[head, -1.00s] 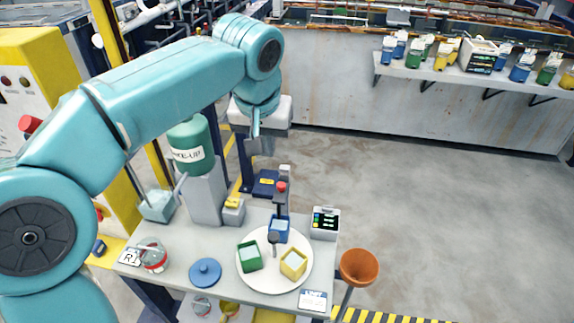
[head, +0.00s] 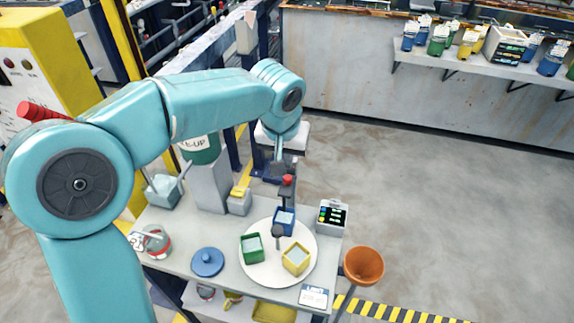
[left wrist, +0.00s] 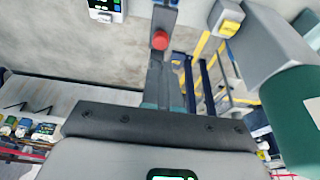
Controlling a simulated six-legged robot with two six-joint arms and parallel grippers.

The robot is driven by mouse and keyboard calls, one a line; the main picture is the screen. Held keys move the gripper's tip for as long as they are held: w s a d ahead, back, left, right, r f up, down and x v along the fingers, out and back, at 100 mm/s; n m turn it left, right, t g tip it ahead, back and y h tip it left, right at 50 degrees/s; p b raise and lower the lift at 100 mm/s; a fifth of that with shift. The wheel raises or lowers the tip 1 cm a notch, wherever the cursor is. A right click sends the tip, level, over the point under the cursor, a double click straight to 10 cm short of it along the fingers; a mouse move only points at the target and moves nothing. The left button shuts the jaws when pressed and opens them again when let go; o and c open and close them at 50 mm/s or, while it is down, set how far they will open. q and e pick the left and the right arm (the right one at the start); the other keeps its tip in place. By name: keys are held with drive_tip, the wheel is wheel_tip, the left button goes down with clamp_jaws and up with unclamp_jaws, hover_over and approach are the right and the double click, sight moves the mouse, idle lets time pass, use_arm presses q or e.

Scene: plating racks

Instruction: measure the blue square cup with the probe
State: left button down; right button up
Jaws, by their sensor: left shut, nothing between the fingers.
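The blue square cup (head: 285,221) stands on the far part of a white round plate (head: 258,278), with pale content inside. A dark upright device with a red knob (head: 287,180) stands over this cup; I take it for the probe. Whether its tip is in the cup I cannot tell. The red knob (left wrist: 160,40) also shows in the left wrist view, ahead of the gripper. My left gripper (head: 279,155) is shut and empty, pointing down just above and behind the knob in the head view. Contact with it cannot be made out. My right gripper is out of view.
A green cup (head: 251,247) and a yellow cup (head: 296,259) share the plate, with a dark round knob (head: 278,231) between.

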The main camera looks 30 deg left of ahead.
sight(286, 187)
use_arm(q)
drive_tip(key=shift+s+f, duration=0.2)
drive_tip(key=shift+f, duration=0.35)
drive_tip(key=shift+s+f, duration=0.15)
drive_tip(key=shift+f, duration=0.35)
drive_tip(key=shift+w+d+f, duration=0.1)
drive_tip(key=shift+d+f, duration=0.05)
drive_tip(key=shift+f, duration=0.15)
drive_tip(key=shift+w+f, duration=0.25)
drive_tip(key=shift+f, duration=0.1)
drive_tip(key=shift+s+r, duration=0.1)
drive_tip(key=shift+s, duration=0.15)
drive_tip(key=b+x, duration=0.3)
drive_tip(key=s+b+x, duration=0.1)
drive_tip(key=b+x, duration=0.2)
drive_tip(key=shift+s+d+f, duration=0.15)
drive_tip(key=shift+s+f, duration=0.05)
drive_tip(key=shift+f, duration=0.2)
drive_tip(key=shift+s+r, duration=0.1)
drive_tip(key=shift+s, duration=0.05)
